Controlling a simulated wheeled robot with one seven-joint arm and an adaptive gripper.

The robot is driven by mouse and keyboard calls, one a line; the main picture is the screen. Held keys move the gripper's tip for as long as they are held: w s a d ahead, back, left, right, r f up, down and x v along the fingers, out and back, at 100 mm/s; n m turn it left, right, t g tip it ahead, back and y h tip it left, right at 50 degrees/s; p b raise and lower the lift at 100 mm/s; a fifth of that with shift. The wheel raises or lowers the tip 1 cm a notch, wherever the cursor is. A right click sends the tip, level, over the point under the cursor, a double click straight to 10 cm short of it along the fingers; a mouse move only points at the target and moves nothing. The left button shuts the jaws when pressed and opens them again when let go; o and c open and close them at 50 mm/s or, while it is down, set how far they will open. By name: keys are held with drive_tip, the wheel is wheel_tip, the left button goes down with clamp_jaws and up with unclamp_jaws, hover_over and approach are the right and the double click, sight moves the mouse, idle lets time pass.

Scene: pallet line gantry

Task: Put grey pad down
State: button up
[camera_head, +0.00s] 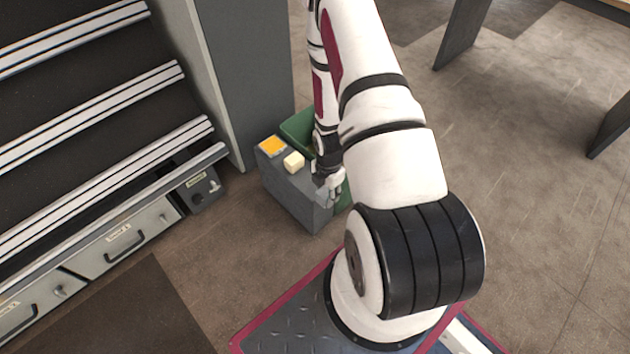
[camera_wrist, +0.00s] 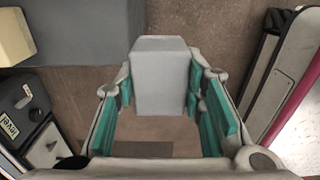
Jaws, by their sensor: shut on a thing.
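The grey pad (camera_wrist: 160,82) is a pale grey block between the teal-lined fingers of my gripper (camera_wrist: 160,105) in the wrist view. The fingers are shut on it. In the wrist view the pad shows against the brown floor, beside the dark grey stand (camera_wrist: 88,35). In the head view my gripper (camera_head: 330,187) is at the near right end of the stand (camera_head: 288,196). There the pad is too small to tell clearly from the fingers.
On the stand's top are a cream block (camera_head: 293,162) and a yellow-orange square (camera_head: 272,146). A green bin (camera_head: 297,127) is behind the stand, partly hidden by my arm. A drawer unit (camera_head: 125,240) with a control box (camera_head: 199,189) is at left. Open floor lies in front.

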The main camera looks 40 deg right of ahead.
drive_tip(key=w+d, duration=0.1)
drive_tip(key=w, duration=0.1)
drive_tip(key=w+b, duration=0.1)
drive_tip(key=w, duration=0.2)
drive_tip(key=w+d+f+b, duration=0.1)
drive_tip(key=w, duration=0.2)
drive_tip(key=shift+d, duration=0.3)
drive_tip(key=f, duration=0.1)
drive_tip(key=f+b, duration=0.2)
drive_tip(key=shift+w+d+f, duration=0.1)
drive_tip(key=shift+w, duration=0.15)
drive_tip(key=o, duration=1)
drive_tip(key=shift+f, duration=0.1)
